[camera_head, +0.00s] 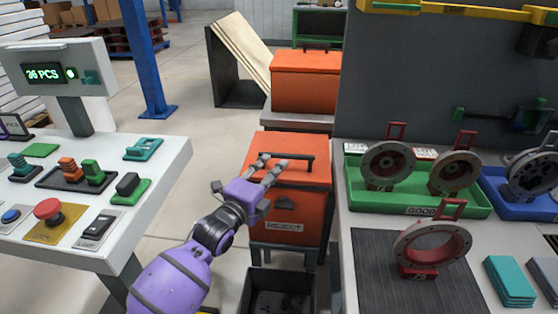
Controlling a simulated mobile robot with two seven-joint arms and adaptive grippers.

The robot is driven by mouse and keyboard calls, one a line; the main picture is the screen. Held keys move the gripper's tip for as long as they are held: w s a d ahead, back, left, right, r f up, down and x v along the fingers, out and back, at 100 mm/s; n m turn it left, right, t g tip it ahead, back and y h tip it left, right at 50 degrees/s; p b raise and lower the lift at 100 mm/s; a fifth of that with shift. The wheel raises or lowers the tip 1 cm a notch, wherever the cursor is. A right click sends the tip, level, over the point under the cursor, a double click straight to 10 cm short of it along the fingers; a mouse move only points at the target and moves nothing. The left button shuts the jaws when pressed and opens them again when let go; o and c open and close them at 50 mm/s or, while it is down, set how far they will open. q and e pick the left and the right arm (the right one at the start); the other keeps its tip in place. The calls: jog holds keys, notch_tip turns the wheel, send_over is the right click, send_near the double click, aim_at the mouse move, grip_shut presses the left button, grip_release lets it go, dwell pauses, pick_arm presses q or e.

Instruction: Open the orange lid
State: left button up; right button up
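The orange lid (310,176) lies closed on top of the orange reject box (310,218), in the middle of the view. A black bar handle (296,156) stands on the lid. My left gripper (273,163) reaches in from the lower left, over the left part of the lid. Its two fingers are spread apart, with the tips close to the left end of the handle. I cannot tell whether they touch it. My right gripper is not in view.
A second orange box (305,85) with its own handle stands behind. A black open bin (278,292) is in front. The control desk (165,170) stands at left. At right, a workbench holds a green tray (360,200) and a blue tray (505,205) with round metal parts.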

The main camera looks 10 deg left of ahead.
aim_at(285, 157)
pick_arm(q)
jog(key=x, duration=0.7)
grip_shut()
